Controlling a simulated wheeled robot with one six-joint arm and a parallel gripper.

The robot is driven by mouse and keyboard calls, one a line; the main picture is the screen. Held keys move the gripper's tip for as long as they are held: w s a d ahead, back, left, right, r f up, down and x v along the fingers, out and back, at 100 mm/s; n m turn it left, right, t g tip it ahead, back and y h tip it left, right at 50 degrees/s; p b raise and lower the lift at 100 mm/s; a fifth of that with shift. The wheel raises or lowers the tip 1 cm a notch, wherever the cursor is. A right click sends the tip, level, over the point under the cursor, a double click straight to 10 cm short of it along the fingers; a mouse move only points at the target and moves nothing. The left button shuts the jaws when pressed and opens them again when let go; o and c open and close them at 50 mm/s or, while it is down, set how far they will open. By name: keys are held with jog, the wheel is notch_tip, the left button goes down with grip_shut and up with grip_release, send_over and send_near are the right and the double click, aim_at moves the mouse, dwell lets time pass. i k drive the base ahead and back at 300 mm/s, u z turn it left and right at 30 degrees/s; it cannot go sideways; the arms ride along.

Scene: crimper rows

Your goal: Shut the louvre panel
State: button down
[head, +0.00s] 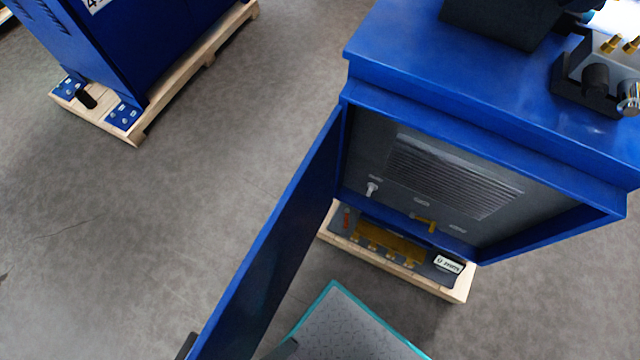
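A blue machine cabinet (480,105) stands at the right in the head view with its front open. A blue panel door (275,235) is hinged at the opening's left edge and swung wide, reaching toward the lower left. Its free end runs near the bottom edge of the picture. A small dark piece (186,346) shows beside that end; I cannot tell what it is. A grey slotted louvre grille (455,175) sits inside the opening. I see no louvre slots on the swung door from here. My gripper is not in view.
The cabinet stands on a wooden pallet (460,291), with yellow fittings (385,245) low at its front. Another blue cabinet (140,45) on a wooden pallet (205,65) stands at upper left. The grey floor (150,215) left of the door is clear.

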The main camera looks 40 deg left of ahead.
aim_at(237, 325)
jog(key=z, duration=0.6)
jog(key=k, duration=1.1)
jog(key=u, duration=1.45)
jog(key=i, duration=0.5)
jog(key=u, duration=0.1)
